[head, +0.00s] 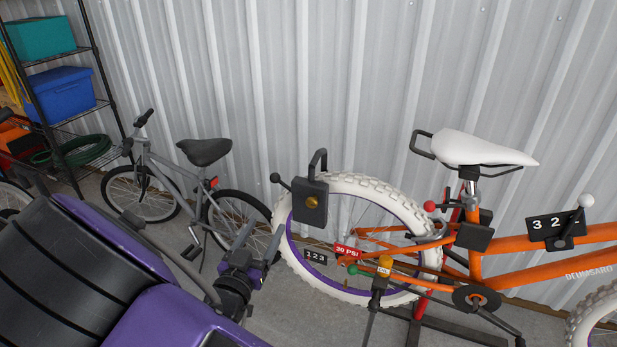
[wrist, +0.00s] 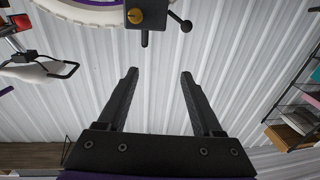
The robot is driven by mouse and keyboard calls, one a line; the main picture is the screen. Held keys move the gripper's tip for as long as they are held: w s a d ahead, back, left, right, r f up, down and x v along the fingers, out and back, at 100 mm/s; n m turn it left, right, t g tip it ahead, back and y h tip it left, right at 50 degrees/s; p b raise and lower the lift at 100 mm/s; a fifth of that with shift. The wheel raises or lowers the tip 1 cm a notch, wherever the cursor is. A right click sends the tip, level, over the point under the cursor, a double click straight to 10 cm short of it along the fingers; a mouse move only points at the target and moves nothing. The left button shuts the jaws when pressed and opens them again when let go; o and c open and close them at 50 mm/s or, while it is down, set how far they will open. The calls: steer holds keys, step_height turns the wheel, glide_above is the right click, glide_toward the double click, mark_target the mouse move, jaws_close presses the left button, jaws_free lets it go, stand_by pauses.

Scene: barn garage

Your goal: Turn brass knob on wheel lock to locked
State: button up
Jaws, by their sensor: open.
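The wheel lock (head: 311,212) is a dark box with a raised shackle, set against the white tyre of the orange bike's wheel in the head view. A round brass knob (head: 313,202) is on its face, and a black ball-ended lever sticks out to its left. The knob's set position is too small to tell. In the wrist view, the lock and brass knob (wrist: 134,16) show at the top edge, partly cut off, beyond the fingertips. My gripper (wrist: 158,72) is open and empty. In the head view my gripper (head: 257,240) is below and left of the lock, apart from it.
The orange bike (head: 480,240) has a 30 PSI tag (head: 348,251), a 123 plate (head: 316,257) and a larger number plate (head: 553,228). A grey bike (head: 180,185) leans behind. A shelf with bins (head: 62,92) stands left. A corrugated wall closes the back.

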step_height(320, 180, down, 4)
steer(key=s+d+m+g+h, duration=0.1)
steer(key=s+d+h, duration=0.1)
steer(key=b, duration=0.1)
glide_toward(311, 203)
steer(key=x, duration=0.8)
steer(key=shift+w, duration=0.15)
jaws_close()
